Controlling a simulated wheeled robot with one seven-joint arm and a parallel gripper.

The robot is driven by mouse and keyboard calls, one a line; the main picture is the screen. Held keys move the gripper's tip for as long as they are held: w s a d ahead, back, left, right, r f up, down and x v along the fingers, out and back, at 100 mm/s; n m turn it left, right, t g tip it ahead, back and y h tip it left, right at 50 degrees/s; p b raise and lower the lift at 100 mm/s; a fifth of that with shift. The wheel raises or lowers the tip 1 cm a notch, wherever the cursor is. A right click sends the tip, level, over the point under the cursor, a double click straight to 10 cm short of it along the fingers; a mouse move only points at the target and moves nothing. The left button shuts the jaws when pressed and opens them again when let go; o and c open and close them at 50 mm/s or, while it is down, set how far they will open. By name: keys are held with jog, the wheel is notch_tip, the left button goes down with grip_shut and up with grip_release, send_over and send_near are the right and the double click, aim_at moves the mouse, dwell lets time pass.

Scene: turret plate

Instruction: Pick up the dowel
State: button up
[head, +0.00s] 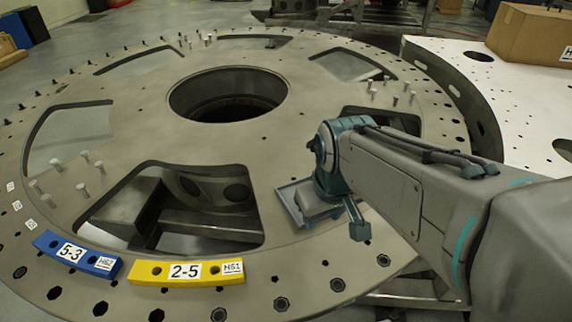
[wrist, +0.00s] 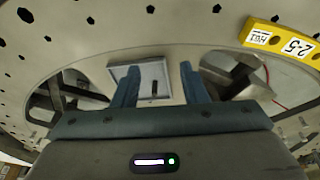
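A small dark upright shape, which looks like the dowel (wrist: 154,88), stands on a light square tray (wrist: 143,68) in the wrist view. My gripper (wrist: 160,72) is open, with one blue-grey finger on each side of the tray's middle. The dark shape lies between the fingers as seen in the picture, with a gap to both. I cannot tell the height between fingertips and tray. In the head view the tray (head: 287,203) sits on the large round plate, partly covered by my wrist. The dowel is hidden there.
The round metal plate (head: 140,115) has large cutouts and several upright pins (head: 84,158). A blue block 5-3 (head: 77,255) and a yellow block 2-5 (head: 190,272) lie near its front rim. A white perforated plate (head: 510,95) with a cardboard box (head: 530,35) is at right.

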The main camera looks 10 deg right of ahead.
jog(key=w+f+n+g, duration=0.1)
jog(key=w+n+g, duration=0.2)
jog(key=w+n, duration=1.55)
jog(key=shift+n, duration=0.45)
notch_tip(320, 180, down, 13)
jog(key=shift+f, duration=0.2)
grip_shut()
